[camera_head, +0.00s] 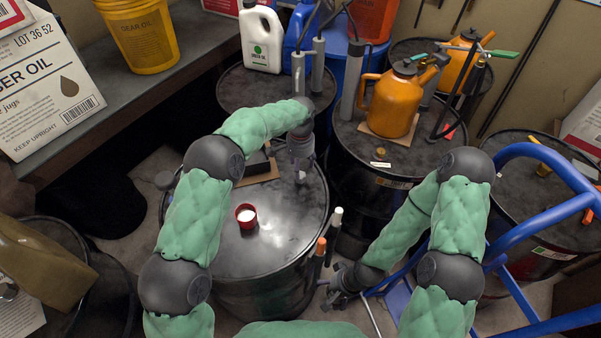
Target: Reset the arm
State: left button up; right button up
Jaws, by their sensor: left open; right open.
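My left gripper (301,171) hangs over the back right part of the nearest black drum's top (285,228). Its arm arches in from the left above that drum. My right gripper (335,297) is low, to the right of the same drum, near the floor and a blue frame. Both grippers are small in view and I see nothing held in them. A small red cup (246,216) with white contents stands on the drum top, left of and nearer than my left gripper.
More black drums stand behind and to the right. An orange jug (391,104), a white bottle (261,38) and upright pumps stand on them. A blue tubular hand truck (510,270) is at the right. A grey shelf (135,85) with a yellow bucket (140,34) is at the left.

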pick_arm(q)
notch_tip(320, 180, up, 6)
jog(key=shift+r, duration=0.1)
